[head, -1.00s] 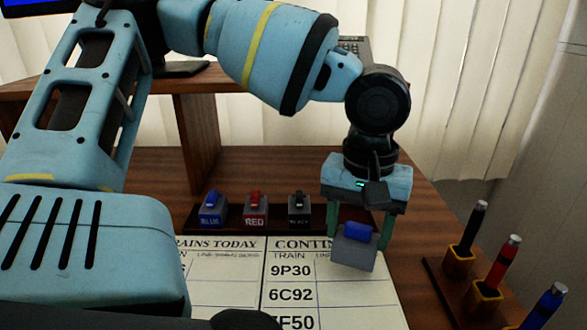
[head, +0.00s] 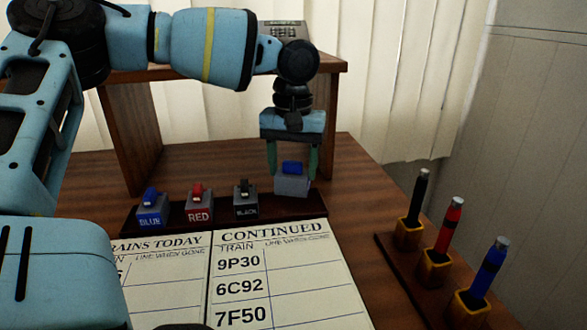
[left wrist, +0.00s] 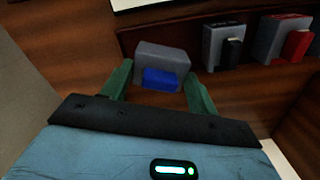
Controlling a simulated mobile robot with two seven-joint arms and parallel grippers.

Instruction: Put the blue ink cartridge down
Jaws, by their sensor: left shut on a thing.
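The blue ink cartridge is a grey block (head: 292,186) with a blue top piece. My left gripper (head: 292,172) points down and is shut on it, one green finger on each side. It holds the cartridge upright at the right end of the dark wooden rack (head: 270,209), right of the black-labelled block (head: 246,205). I cannot tell whether its underside touches the rack. In the left wrist view the cartridge (left wrist: 150,58) sits between the fingers, with the rack (left wrist: 215,88) beside it. My right gripper is not in view.
Blocks labelled blue (head: 152,212) and red (head: 199,208) stand on the rack's left. An open ledger (head: 300,285) lies in front. A pen stand (head: 400,262) with black, red and blue pens is at right. A wooden shelf (head: 135,140) stands behind.

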